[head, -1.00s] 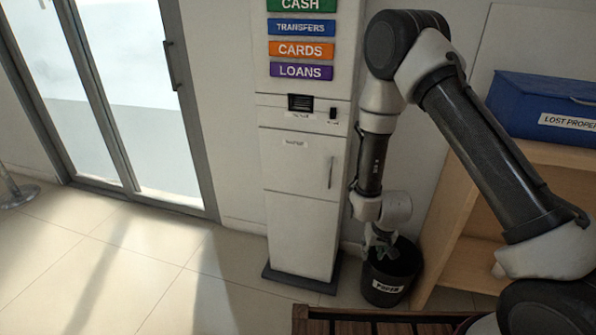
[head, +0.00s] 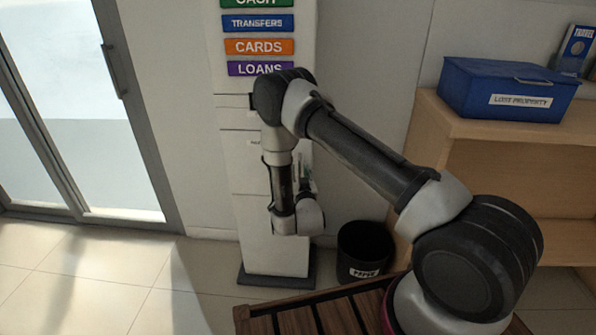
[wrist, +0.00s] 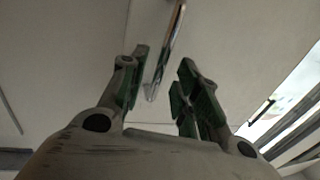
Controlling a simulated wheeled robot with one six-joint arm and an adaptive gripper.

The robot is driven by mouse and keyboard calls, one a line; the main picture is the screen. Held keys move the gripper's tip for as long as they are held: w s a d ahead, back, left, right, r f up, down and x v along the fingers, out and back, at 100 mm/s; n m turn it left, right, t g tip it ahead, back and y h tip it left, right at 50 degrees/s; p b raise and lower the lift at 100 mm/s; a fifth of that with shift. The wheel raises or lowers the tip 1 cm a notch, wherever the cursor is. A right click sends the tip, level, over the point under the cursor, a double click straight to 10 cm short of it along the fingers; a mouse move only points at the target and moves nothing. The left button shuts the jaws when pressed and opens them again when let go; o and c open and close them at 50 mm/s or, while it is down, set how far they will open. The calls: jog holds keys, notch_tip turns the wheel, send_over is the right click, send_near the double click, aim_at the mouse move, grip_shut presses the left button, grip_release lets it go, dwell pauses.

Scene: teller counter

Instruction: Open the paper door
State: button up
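The paper door (head: 240,178) is a white panel on the front of the kiosk, partly hidden behind my arm in the head view. It looks shut. Its slim metal handle (wrist: 178,22) shows in the wrist view, running from the top edge down between the fingers. My gripper (wrist: 163,62) is open, with one finger on each side of the handle's lower end. No contact with the handle can be made out. In the head view my gripper (head: 305,180) is in front of the door's right side, mostly hidden by my wrist.
A black bin (head: 364,252) labelled paper stands on the floor right of the kiosk. Wooden shelving (head: 480,170) with a blue lost property box (head: 508,90) is at the right. A glass door (head: 85,150) is at the left, with clear tiled floor before it.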

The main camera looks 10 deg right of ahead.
jog(key=shift+w+d, duration=0.2)
jog(key=shift+w, duration=1.15)
grip_shut()
jog(key=shift+s, duration=0.1)
